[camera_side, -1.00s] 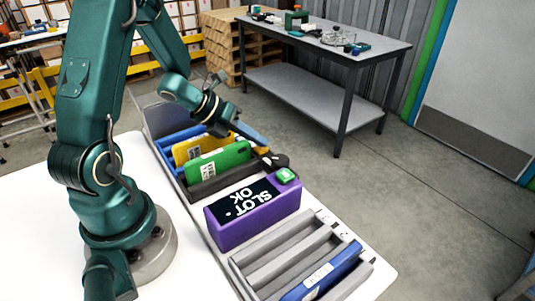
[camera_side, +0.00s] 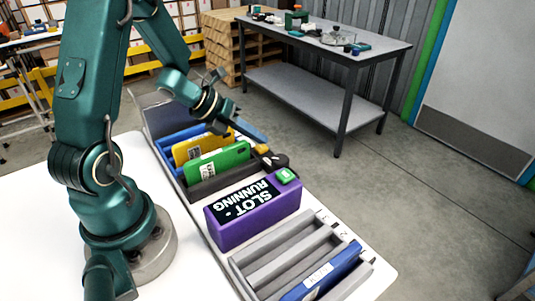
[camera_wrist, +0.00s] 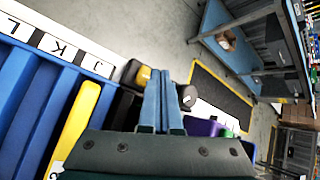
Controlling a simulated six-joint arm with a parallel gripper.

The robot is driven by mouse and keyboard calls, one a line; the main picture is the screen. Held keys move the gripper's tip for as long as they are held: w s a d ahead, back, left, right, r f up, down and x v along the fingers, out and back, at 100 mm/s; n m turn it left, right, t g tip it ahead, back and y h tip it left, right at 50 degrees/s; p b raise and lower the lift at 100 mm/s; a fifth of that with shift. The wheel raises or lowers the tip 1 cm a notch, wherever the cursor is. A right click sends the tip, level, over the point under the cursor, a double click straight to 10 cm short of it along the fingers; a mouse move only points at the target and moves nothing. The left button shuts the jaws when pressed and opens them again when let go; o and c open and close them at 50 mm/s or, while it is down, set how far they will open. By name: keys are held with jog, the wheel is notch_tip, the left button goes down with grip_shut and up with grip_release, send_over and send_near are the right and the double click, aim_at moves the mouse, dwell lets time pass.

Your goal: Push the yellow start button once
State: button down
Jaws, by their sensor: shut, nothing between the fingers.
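The yellow start button (camera_side: 261,149) sits on a dark block beyond the green carton, beside a black knob (camera_side: 281,160). It also shows in the wrist view (camera_wrist: 143,75), just left of my fingertips. My gripper (camera_side: 262,138) is shut and empty, its blue fingers pointing down towards the button from just above it. In the wrist view the closed fingers (camera_wrist: 158,75) lie between the yellow button and the black knob (camera_wrist: 187,95). A small gap seems to separate the fingertips from the button. The purple box (camera_side: 255,214) has a display reading "SLOT - RUNNING".
A green button (camera_side: 286,174) tops the purple box. Green (camera_side: 218,163) and yellow (camera_side: 188,150) cartons stand tilted in a rack at the left. A grey slotted rack (camera_side: 265,269) in front holds a blue carton (camera_side: 322,274). Air above the purple box is clear.

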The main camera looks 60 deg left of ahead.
jog(key=shift+r, duration=0.2)
jog(key=shift+r, duration=2.55)
jog(key=w+d+r+m+t, duration=0.1)
jog(key=w+d+r, duration=0.1)
jog(key=d+r, duration=0.25)
notch_tip(320, 180, up, 10)
jog(key=n+t+y, duration=0.3)
jog(key=n+y, duration=0.3)
jog(key=n, duration=1.3)
send_over(256, 149)
jog(key=s+d, duration=0.3)
jog(key=d, duration=0.2)
jog(key=s+d+f+n+g+h, duration=0.1)
jog(key=s+d+f+n+g, duration=0.2)
jog(key=s+n, duration=0.3)
jog(key=s+d+f+n+g+h, duration=0.2)
jog(key=s+d+f+n+g, duration=0.2)
jog(key=s+f+n, duration=0.1)
jog(key=shift+s+f+n, duration=0.3)
jog(key=shift+s+n, duration=0.25)
jog(key=shift+n, duration=0.25)
jog(key=shift+a, duration=0.1)
